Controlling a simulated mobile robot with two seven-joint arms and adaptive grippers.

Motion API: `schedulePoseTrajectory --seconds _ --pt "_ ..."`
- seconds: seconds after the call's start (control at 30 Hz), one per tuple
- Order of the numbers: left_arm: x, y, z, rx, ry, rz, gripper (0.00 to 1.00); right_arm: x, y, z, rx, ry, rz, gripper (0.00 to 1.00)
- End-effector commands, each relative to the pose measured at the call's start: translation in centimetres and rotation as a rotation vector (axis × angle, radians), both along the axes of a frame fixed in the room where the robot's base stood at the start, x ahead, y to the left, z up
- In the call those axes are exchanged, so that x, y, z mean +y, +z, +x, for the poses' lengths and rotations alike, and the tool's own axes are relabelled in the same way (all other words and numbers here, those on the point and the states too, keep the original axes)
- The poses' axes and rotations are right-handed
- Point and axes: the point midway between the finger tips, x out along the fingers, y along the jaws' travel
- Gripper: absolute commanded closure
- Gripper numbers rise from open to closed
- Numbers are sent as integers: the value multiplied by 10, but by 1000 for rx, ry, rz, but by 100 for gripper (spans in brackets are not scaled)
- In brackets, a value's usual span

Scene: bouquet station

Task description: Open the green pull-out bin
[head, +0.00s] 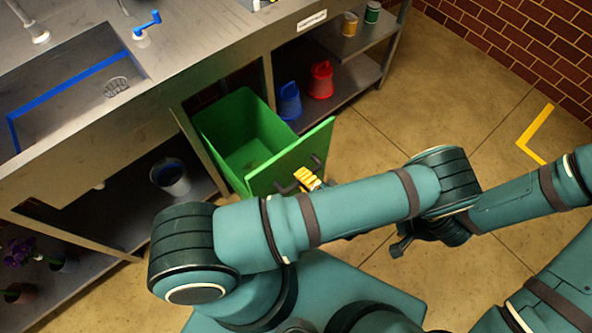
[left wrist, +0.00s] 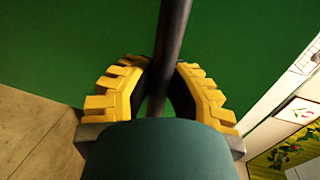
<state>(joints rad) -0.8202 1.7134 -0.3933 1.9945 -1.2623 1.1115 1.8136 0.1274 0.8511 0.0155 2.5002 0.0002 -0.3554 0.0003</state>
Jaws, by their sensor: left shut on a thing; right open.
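The green pull-out bin (head: 245,128) stands drawn out from under the steel counter, its empty inside visible from above. Its green front panel (head: 292,160) carries a dark bar handle (head: 316,163). My left gripper (head: 309,179), with yellow ribbed fingers, is shut on the handle; my arm hides part of it. In the left wrist view, the dark handle bar (left wrist: 174,30) runs between the yellow fingers of the left gripper (left wrist: 160,78), with the green panel behind. My right gripper (head: 400,243) is away from the bin, to the right, and is mostly hidden by my arm; it is open.
Blue (head: 289,101) and red (head: 320,80) containers stand on the shelf right of the bin. A sink (head: 75,95) is set in the counter. The tiled floor (head: 440,90) on the right is clear.

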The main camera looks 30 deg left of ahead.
Motion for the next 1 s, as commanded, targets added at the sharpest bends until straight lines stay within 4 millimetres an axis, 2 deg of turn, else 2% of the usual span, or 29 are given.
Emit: schedulePoseTrajectory --seconds 0.2,0.6,0.63,0.7,1.0 --pt "-10 0 -3 -3 -1 -1 100 0 -1 0 -1 0 0 46" --pt "-11 1 -3 -3 -1 -1 100 0 -1 0 -1 0 0 46" --pt "-11 1 -3 -3 -1 -1 78 0 -1 0 -1 0 0 46" --pt "-11 0 -3 -3 -1 -1 53 0 -1 0 -1 0 0 46" --pt "-11 1 -4 -1 -1 0 52 0 -1 0 -1 0 0 46"
